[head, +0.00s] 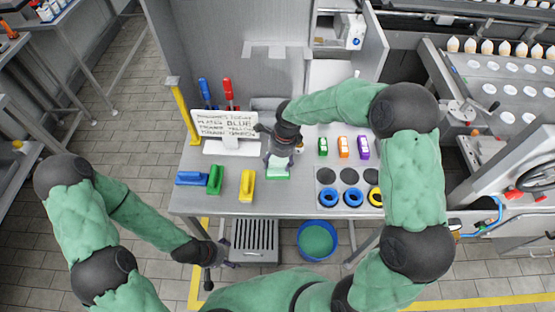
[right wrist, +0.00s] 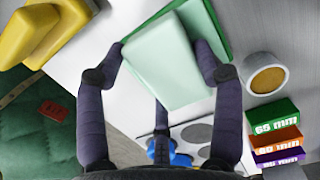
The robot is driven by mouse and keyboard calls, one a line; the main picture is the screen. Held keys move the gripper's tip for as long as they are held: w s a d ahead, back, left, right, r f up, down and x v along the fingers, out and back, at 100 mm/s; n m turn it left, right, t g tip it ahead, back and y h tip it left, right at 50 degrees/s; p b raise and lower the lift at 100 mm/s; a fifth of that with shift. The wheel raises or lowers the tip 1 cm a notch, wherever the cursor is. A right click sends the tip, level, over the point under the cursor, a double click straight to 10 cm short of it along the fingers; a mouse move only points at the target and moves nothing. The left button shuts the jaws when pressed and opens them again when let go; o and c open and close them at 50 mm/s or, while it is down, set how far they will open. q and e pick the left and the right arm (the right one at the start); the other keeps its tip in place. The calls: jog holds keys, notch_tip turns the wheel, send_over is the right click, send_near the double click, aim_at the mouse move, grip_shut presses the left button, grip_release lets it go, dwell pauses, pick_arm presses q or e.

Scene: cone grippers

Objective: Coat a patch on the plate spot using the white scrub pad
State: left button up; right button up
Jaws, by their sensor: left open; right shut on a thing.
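My right gripper (right wrist: 163,68) is shut on a pale, whitish-green block, the scrub pad (right wrist: 160,75), gripping it by its sides. In the head view the right gripper (head: 279,160) is low over the middle of the table. A darker green flat piece (right wrist: 207,22) shows along the pad's far edge in the right wrist view. I cannot tell whether the pad touches it. The plate spot is not clearly seen; the gripper and pad may hide it. My left gripper (head: 222,254) is open and empty, by the table's front edge.
Blue (head: 192,178), green (head: 215,180) and yellow (head: 247,185) handled pieces are on the left of the table (head: 225,208). A lettered sign (head: 226,124) stands behind. Coloured boxes (head: 343,147) and dark round spots with rings (head: 354,197) are on the right. A blue bucket (head: 317,240) is below.

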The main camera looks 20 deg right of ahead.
aim_at(278, 160)
jog(key=shift+r+p, duration=2)
jog(key=shift+r, duration=1.5)
jog(key=shift+f, duration=0.1)
